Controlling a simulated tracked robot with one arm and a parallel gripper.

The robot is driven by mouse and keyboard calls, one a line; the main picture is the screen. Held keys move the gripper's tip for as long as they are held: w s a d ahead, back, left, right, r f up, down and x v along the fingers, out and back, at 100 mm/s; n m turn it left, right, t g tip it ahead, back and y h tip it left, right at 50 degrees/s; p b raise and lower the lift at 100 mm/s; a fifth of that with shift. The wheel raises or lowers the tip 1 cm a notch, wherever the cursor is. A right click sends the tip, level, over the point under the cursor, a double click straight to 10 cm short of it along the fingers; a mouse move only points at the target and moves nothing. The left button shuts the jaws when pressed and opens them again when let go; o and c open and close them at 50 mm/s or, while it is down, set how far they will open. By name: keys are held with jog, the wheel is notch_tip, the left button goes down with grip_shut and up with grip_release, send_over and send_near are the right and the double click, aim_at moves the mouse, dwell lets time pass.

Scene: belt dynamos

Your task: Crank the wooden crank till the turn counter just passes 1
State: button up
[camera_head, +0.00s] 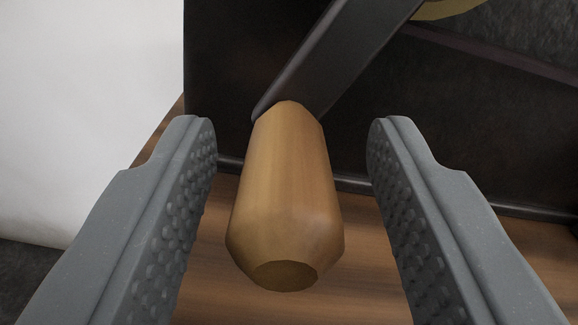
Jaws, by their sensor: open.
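The wooden crank handle (284,195) stands in the middle of the view, its blunt end pointing toward me. Its far end joins a dark metal crank arm (340,55) that slants up to the right. My gripper (291,140) is open, with one grey studded finger on each side of the handle. A gap shows between the handle and each finger, wider on the right. The turn counter is not in view.
A dark panel (230,75) stands behind the handle. A wooden base (365,250) lies below it. Part of a brass-coloured round piece (450,8) shows at the top right. A pale wall (85,110) fills the left.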

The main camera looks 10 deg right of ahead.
jog(key=s, duration=1.1)
jog(key=shift+s+a, duration=0.4)
jog(key=shift+a, duration=0.05)
